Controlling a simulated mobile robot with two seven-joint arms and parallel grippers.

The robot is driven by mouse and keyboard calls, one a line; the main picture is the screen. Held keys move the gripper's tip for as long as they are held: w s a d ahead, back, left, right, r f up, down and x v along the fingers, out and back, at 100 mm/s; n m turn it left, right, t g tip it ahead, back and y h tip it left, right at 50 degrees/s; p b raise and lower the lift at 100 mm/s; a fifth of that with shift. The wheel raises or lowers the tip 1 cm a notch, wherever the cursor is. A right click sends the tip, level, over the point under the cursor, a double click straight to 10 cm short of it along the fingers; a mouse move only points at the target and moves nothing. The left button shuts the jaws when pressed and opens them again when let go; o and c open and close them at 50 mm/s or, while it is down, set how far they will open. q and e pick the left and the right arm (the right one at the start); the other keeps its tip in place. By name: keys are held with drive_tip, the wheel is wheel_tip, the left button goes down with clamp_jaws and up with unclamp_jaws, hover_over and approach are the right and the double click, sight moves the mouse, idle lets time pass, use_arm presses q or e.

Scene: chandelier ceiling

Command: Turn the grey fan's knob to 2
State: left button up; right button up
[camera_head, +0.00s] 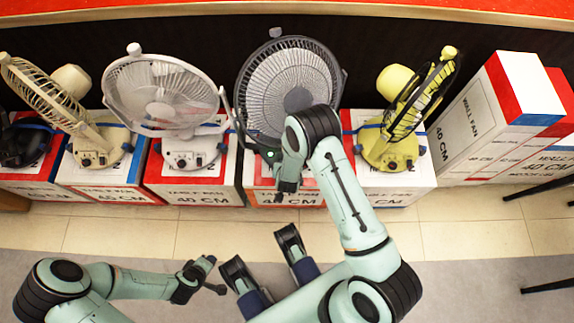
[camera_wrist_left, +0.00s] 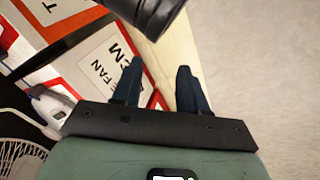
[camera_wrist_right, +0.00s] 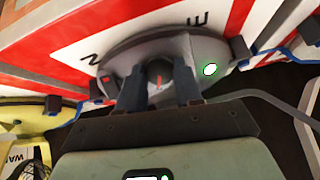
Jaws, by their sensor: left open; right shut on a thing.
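The grey fan (camera_head: 290,75) stands upright on a fan box in the middle of the row in the head view. My right arm hides much of its base in that view. In the right wrist view its rounded grey base (camera_wrist_right: 195,50) shows a lit green light and a dark knob (camera_wrist_right: 159,74) with a red mark. My right gripper (camera_wrist_right: 160,88) is shut on the knob, a finger on each side; the number it points at cannot be read. My left gripper (camera_head: 208,275) is open and empty, low over the floor, away from the fans; it also shows in the left wrist view (camera_wrist_left: 157,88).
A white fan (camera_head: 160,90) stands left of the grey fan, a beige fan (camera_head: 95,135) further left, and a yellow fan (camera_head: 390,145) to its right, all on boxes. Wall-fan boxes (camera_head: 490,120) stand at the right. The tiled floor (camera_head: 130,237) before the boxes is clear.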

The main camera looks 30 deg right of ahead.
drive_tip(key=o, duration=1)
drive_tip(key=shift+o, duration=0.2)
